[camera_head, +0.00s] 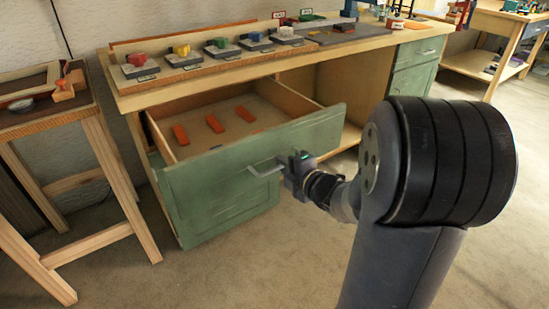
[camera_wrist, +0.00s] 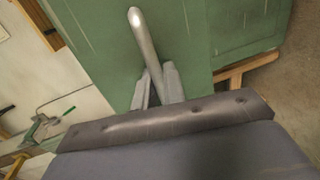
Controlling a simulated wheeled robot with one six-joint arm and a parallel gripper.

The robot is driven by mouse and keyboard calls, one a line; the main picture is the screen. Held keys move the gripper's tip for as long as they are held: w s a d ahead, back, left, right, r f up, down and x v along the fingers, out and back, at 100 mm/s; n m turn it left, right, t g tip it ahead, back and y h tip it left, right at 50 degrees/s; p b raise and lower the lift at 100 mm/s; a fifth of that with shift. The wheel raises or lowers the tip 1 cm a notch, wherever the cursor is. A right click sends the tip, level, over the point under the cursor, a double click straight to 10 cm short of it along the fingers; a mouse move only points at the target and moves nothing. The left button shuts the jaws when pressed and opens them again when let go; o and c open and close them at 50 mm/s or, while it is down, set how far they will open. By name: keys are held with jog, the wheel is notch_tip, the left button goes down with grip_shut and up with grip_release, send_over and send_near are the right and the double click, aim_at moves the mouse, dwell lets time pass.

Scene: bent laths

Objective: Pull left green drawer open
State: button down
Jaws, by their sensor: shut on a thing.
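The left green drawer (camera_head: 230,172) stands pulled well out of the workbench in the head view. Its open top shows several orange blocks (camera_head: 214,124) lying on the drawer floor. My gripper (camera_head: 284,167) is at the right part of the drawer's metal handle (camera_head: 265,171), in front of the green face. In the wrist view the two fingers of my gripper (camera_wrist: 158,88) close around the grey handle bar (camera_wrist: 143,40). The far end of the bar sticks out beyond the fingers. The exact contact is partly hidden by the gripper body.
The workbench top (camera_head: 330,47) carries a row of small coloured items on grey bases. A wooden stool (camera_head: 98,130) stands close on the left. A second green drawer unit (camera_head: 414,68) is at the bench's right end. The floor (camera_head: 250,270) in front is clear.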

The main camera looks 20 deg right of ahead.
jog(key=shift+v, duration=0.75)
jog(key=shift+f, duration=0.2)
jog(key=c, duration=1.6)
grip_release()
jog(key=shift+s+r, duration=0.1)
jog(key=p+v, duration=0.2)
jog(key=v, duration=0.8)
jog(key=shift+s+d+p, duration=0.1)
jog(key=shift+s+p, duration=0.2)
jog(key=shift+p, duration=0.05)
